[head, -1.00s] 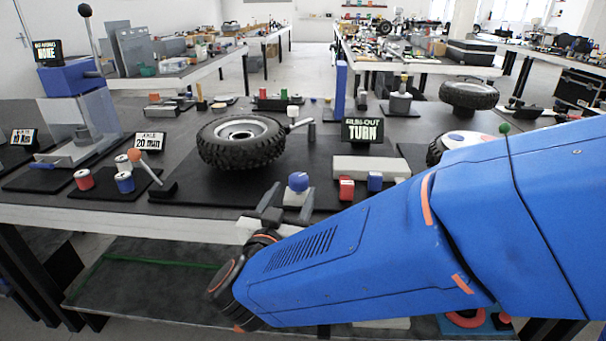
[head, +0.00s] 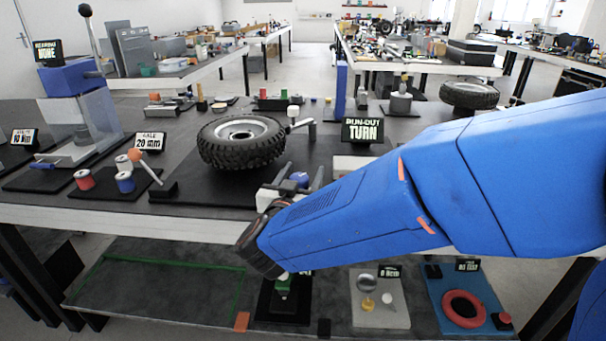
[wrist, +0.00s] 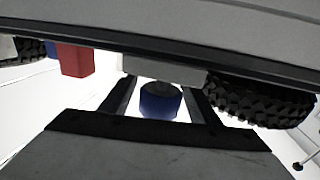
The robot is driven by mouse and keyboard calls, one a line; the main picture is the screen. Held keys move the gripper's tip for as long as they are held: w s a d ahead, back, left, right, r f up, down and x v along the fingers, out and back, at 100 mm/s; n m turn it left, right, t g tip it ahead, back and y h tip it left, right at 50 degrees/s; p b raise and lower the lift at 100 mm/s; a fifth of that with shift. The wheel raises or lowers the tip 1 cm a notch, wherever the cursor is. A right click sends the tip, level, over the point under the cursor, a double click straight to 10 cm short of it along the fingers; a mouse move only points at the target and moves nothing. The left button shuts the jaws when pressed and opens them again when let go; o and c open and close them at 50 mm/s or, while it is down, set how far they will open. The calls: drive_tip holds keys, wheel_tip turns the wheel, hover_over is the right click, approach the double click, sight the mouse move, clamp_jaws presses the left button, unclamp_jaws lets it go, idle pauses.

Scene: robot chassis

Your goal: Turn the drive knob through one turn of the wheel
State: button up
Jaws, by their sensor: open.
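The drive knob (head: 300,179) is a round blue knob on the black mat, in front of the wheel (head: 242,155), partly hidden by my gripper in the head view. My gripper (head: 296,173) is open, with one finger on either side of the knob. In the wrist view the blue knob (wrist: 159,101) shows between the two spread fingers of my gripper (wrist: 160,96), with a visible gap on both sides. The wheel's black knobbly tyre (wrist: 262,103) shows at the right of the wrist view. I cannot tell how deep the fingers reach around the knob.
A sign reading "RUN-OUT TURN" (head: 362,131) stands behind my arm. A red block (wrist: 74,60) shows in the wrist view. A lower shelf (head: 165,285) runs beneath the table.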

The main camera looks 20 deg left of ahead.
drive_tip(key=c, duration=1)
drive_tip(key=shift+y, duration=0.3)
drive_tip(key=n+g+y, duration=0.1)
drive_tip(key=n+y, duration=0.1)
drive_tip(key=y, duration=0.1)
drive_tip(key=a+n+g+y, duration=0.1)
drive_tip(key=n+y, duration=0.1)
drive_tip(key=y, duration=0.1)
drive_tip(key=shift+s+a+n+y, duration=0.1)
drive_tip(key=shift+s+n+y, duration=0.05)
drive_tip(key=shift+n+y, duration=0.2)
drive_tip(key=shift+s+a+n+g+y, duration=0.2)
drive_tip(key=shift+n+g+y, duration=0.4)
drive_tip(key=shift+y, duration=0.2)
drive_tip(key=shift+s+a+n+g+y, duration=0.1)
drive_tip(key=shift+a+n+g+y, duration=0.1)
drive_tip(key=shift+n+g+y, duration=0.45)
drive_tip(key=shift+s+a+n+g+y, duration=0.1)
drive_tip(key=shift+a+n+g+y, duration=0.1)
drive_tip(key=shift+n+g+y, duration=0.45)
drive_tip(key=shift+s+n+y, duration=0.1)
drive_tip(key=shift+n+y, duration=0.15)
drive_tip(key=shift+y, duration=0.2)
drive_tip(key=o, duration=1)
